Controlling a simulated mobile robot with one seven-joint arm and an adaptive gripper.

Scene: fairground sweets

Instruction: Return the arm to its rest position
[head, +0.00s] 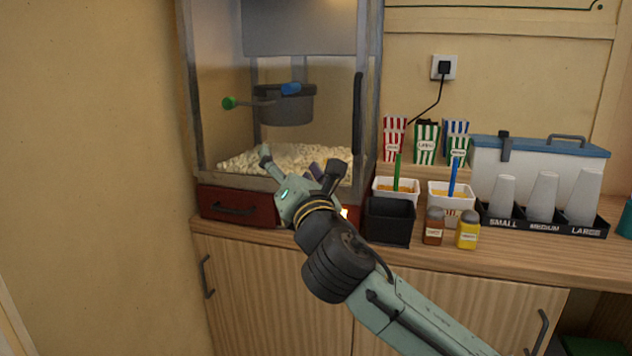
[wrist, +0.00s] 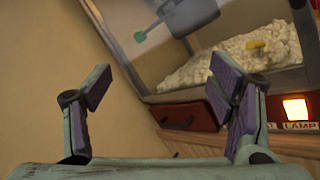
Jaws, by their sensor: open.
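My arm reaches from the lower right of the head view up to the front of the popcorn machine (head: 190,90). My gripper (head: 297,160) is in front of the machine's lower opening, its two fingers spread apart. In the wrist view my gripper (wrist: 165,90) shows wide-open purple pads with nothing between them. Popcorn (head: 240,160) lies in a heap inside the machine, and it also shows in the wrist view (wrist: 220,62). I cannot tell from the head view whether the fingertips are inside the opening; in the wrist view they appear outside it.
A red drawer (head: 225,205) is below the popcorn. To the right stand a black bin (head: 390,222), white tubs (head: 452,205), brown (head: 434,228) and yellow (head: 468,232) shakers, and a black cup holder (head: 520,226). The wall side at left is clear.

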